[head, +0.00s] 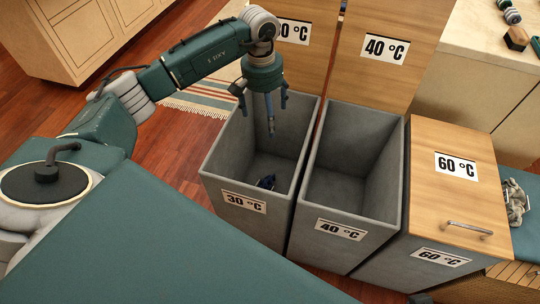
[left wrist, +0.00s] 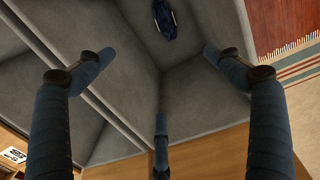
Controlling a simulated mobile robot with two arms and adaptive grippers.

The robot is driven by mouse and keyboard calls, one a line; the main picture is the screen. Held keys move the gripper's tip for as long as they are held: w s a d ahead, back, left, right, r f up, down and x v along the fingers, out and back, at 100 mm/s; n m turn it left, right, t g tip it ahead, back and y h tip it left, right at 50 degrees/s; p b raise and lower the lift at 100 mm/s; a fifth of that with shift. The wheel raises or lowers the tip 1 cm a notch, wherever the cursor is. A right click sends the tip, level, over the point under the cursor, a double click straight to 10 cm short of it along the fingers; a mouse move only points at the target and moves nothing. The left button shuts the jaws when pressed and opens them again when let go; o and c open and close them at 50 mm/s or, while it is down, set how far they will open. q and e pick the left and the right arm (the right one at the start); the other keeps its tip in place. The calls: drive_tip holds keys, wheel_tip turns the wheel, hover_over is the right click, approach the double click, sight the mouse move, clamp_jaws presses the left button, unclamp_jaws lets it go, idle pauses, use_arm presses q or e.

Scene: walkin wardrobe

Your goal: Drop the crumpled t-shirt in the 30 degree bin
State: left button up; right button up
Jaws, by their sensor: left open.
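A dark blue crumpled cloth (head: 267,182), which looks like the t-shirt, lies on the floor of the open grey 30 °C bin (head: 244,203). The cloth also shows at the top of the left wrist view (left wrist: 165,19), apart from my fingers. My left gripper (head: 264,108) hangs pointing down over the 30 °C bin, well above the cloth. Its fingers are spread and empty; they also show wide apart in the left wrist view (left wrist: 150,75). My right gripper is not in view.
The 40 °C bin (head: 342,229) beside it is open and looks empty; both wooden lids stand raised behind. The 60 °C bin (head: 452,190) is closed, with a metal handle. A grey crumpled cloth (head: 515,202) lies at the far right. A striped rug (head: 212,92) lies behind.

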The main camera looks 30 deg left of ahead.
use_arm(q)
wheel_tip(320, 180, up, 10)
drive_tip(key=shift+a+f, duration=0.25)
drive_tip(key=shift+s, duration=0.1)
